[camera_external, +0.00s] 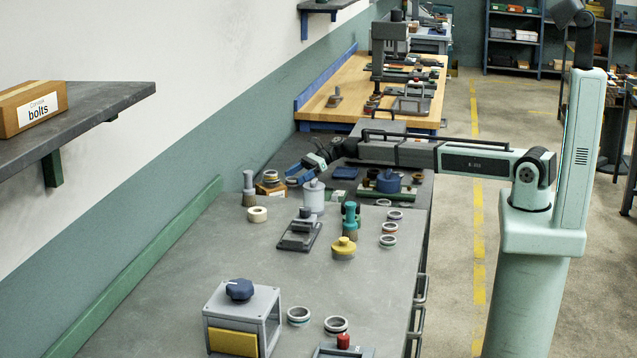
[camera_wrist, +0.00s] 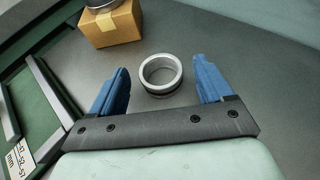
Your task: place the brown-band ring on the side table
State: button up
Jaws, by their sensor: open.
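My gripper (camera_wrist: 161,67) is open, its two blue fingers on either side of a silver ring (camera_wrist: 160,91). The ring lies on the dark grey surface with a dark band low on its side; I cannot tell whether this band is brown. In the external view my gripper (camera_external: 302,174) is low at the far end of the grey bench, and the ring near it is too small to make out clearly. A brownish ring (camera_external: 418,178) lies farther right there. I cannot tell for sure which surface is the side table; a dark surface (camera_external: 290,152) lies beyond the bench.
A cardboard box (camera_wrist: 112,27) with a ring on top (camera_wrist: 101,3) stands just beyond the fingers. A green-edged tray (camera_wrist: 38,95) is at the left.

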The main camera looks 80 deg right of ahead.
jog(key=v, duration=0.6)
jog(key=shift+s+d+r, duration=0.1)
jog(key=shift+s+d, duration=0.1)
